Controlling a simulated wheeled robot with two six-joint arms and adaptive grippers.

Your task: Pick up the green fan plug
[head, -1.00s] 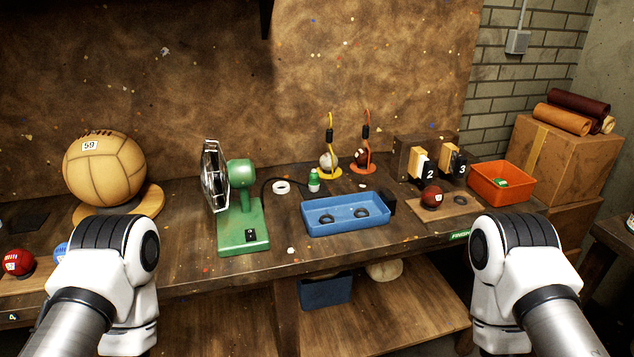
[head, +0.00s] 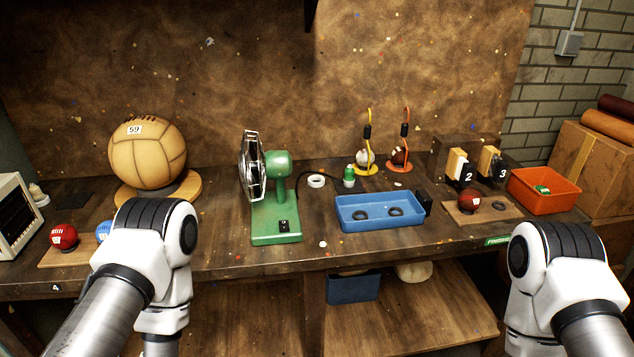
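A green fan (head: 277,200) with a metal cage stands on the workbench, left of the middle. A dark cord runs from behind it to the right. A small green and white piece, which looks like the fan plug (head: 349,176), stands upright on the bench at the cord's end, behind the blue tray. My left arm comes in at the lower left and my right arm at the lower right. Neither gripper's fingers are in view, and both arms are apart from the plug.
A blue tray (head: 380,222) with two dark rings is in front of the plug. Yellow and orange stands (head: 401,166) rise behind. A large tan ball (head: 148,153) is at left; an orange bin (head: 544,198) is at right.

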